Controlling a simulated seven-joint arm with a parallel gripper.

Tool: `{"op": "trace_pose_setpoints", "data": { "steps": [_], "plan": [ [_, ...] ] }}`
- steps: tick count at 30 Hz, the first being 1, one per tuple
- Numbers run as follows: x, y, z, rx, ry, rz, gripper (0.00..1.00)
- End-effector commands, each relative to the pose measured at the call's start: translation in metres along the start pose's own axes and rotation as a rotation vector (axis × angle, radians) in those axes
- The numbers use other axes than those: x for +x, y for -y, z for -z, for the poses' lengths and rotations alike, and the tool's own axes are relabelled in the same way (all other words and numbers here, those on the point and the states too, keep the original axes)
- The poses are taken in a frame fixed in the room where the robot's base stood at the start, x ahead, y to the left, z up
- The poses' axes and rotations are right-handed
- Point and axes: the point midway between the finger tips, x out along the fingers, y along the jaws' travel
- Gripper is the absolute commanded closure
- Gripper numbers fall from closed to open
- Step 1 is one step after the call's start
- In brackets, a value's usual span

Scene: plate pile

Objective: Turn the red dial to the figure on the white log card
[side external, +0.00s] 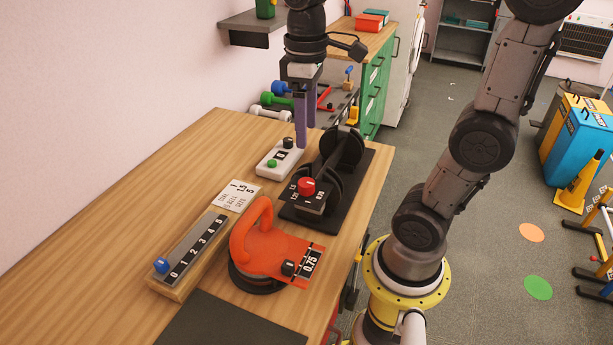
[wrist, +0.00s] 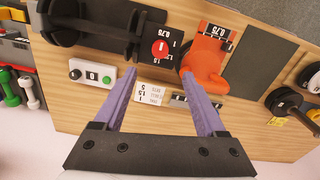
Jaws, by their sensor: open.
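The red dial (side external: 306,186) sits on a dark plate with white figures around it, at the near end of a black dumbbell-like stand (side external: 336,165). In the wrist view the dial (wrist: 160,49) shows a white mark on its face; which figure it points to is too small to tell. The white log card (side external: 236,194) lies flat on the table left of the dial, with several printed figures, some hard to read. It also shows in the wrist view (wrist: 150,93). My gripper (side external: 305,138) is open and empty, fingers down, above the table and apart from the dial.
A white box (side external: 280,160) with green and black knobs stands near my fingers. An orange handled device (side external: 268,250) marked 0.75 and a numbered slider board (side external: 188,255) with a blue knob stand nearer the camera. A dark mat (side external: 215,322) lies at the front.

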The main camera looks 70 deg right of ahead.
Motion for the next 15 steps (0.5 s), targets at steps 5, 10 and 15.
{"op": "trace_pose_setpoints", "data": {
  "steps": [5, 10, 15],
  "plan": [
    [0.032, 0.001, -0.001, 0.000, 0.005, 0.002, 0.27],
    [0.066, 0.001, -0.002, 0.000, 0.006, 0.002, 0.27],
    [0.096, 0.001, -0.001, 0.000, 0.004, 0.002, 0.27]
  ]
}}
